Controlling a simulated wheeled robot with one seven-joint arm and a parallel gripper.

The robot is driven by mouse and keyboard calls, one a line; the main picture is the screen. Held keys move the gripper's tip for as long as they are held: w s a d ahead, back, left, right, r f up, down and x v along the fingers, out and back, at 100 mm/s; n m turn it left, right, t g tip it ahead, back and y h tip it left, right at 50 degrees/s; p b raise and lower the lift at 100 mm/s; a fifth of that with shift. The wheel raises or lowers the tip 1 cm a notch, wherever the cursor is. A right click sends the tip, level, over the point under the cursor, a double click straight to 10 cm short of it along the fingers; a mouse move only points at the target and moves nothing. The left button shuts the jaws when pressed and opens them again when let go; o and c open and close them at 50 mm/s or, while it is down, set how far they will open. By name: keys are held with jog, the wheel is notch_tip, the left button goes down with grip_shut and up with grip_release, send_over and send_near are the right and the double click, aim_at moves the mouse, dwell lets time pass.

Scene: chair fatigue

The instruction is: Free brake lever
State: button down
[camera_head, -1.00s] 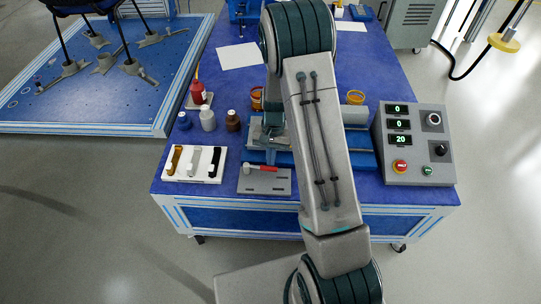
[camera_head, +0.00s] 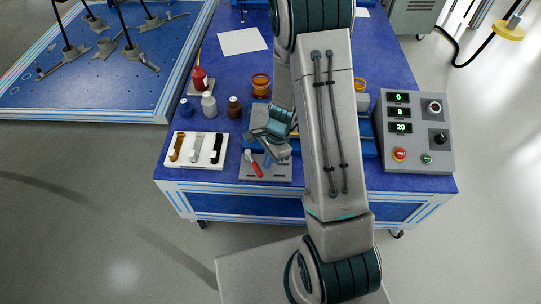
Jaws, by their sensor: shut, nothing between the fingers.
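A small lever with a red handle (camera_head: 255,169) lies on a grey slotted plate (camera_head: 280,171) at the front of the blue table. It is tilted, with its pale end at the upper left. I take it to be the brake lever, but no label shows. My gripper (camera_head: 267,158) is shut and points down over the plate, close to the right of the red handle. Its fingers are small and partly hidden by my wrist, so I cannot tell whether they touch the handle.
A white tray with tan, white and black pieces (camera_head: 221,163) lies left of the plate. A control box (camera_head: 418,160) stands at the right. My arm hides the table's middle.

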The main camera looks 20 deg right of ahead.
jog(key=shift+s+a+m, duration=0.25)
jog(key=shift+a+m, duration=0.15)
jog(key=shift+m, duration=0.3)
jog(key=shift+r, duration=0.1)
jog(key=p+v, duration=0.8)
jog(key=v, duration=0.1)
jog(key=shift+r, duration=0.4)
jog(key=shift+d, duration=0.1)
jog(key=s+a+r+n+t+p, duration=0.15)
jog(key=r+n+p, duration=0.25)
jog(key=r, duration=0.8)
jog(key=s+r+n+p, duration=0.3)
jog(key=r+n+p, duration=0.1)
jog(key=r, duration=0.7)
jog(key=s+d+r+n+t+h+p, duration=0.1)
jog(key=s+r+n+p, duration=0.2)
jog(key=r, duration=0.5)
jog(key=s+d+r+n+t+h+p, duration=0.1)
jog(key=s+r+n+p, duration=0.2)
jog(key=s+r, duration=0.3)
notch_tip(320, 180, up, 2)
jog(key=shift+s+d+r+n+h, duration=0.15)
jog(key=shift+s+r+n+h, duration=0.2)
jog(key=shift+n, duration=0.55)
